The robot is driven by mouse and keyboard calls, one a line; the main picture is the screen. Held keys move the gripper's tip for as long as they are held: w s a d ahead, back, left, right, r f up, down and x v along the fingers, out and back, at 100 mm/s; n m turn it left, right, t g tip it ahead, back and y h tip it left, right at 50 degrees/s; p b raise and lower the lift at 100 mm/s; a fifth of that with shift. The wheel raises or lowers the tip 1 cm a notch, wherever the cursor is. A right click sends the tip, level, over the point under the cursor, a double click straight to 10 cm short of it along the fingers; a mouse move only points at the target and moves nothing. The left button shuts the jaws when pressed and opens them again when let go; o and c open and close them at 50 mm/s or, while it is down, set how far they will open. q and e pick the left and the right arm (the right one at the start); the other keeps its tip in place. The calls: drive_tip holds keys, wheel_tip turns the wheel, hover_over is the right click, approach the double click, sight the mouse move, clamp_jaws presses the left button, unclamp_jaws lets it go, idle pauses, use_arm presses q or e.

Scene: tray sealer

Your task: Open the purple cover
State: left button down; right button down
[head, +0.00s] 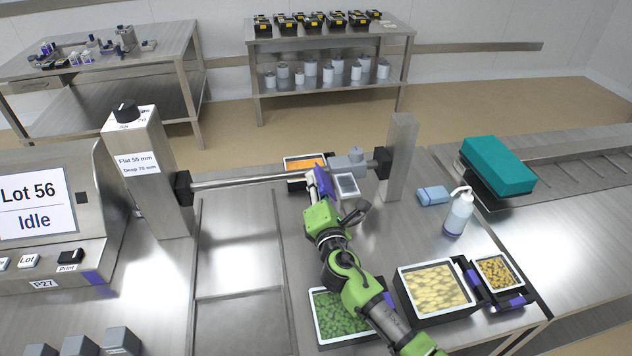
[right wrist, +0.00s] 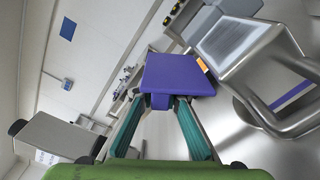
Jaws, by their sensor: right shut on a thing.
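The purple cover (head: 323,183) is a small flat plate near the right end of the steel bar, beside a grey box with a pale panel (head: 347,186). In the right wrist view the cover (right wrist: 180,72) fills the middle, with a short purple tab on its near edge. My right gripper (head: 314,177) is at the cover, its teal fingers (right wrist: 160,103) shut on that tab. I cannot tell how far the cover stands open. Its underside is hidden. My left gripper is not in view.
The steel bar (head: 240,180) runs between two posts. An orange-filled tray (head: 303,161) lies behind the cover. Trays of green (head: 320,328) and yellow (head: 404,289) food stand near my right arm. A spray bottle (head: 459,213) and teal block (head: 498,165) are at right.

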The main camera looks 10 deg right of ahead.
idle(0.4)
drive_tip(key=c, duration=2)
unclamp_jaws()
drive_tip(key=shift+c, duration=0.2)
drive_tip(key=s, duration=1.2)
drive_tip(key=shift+d, duration=0.2)
drive_tip(key=shift+o, duration=0.4)
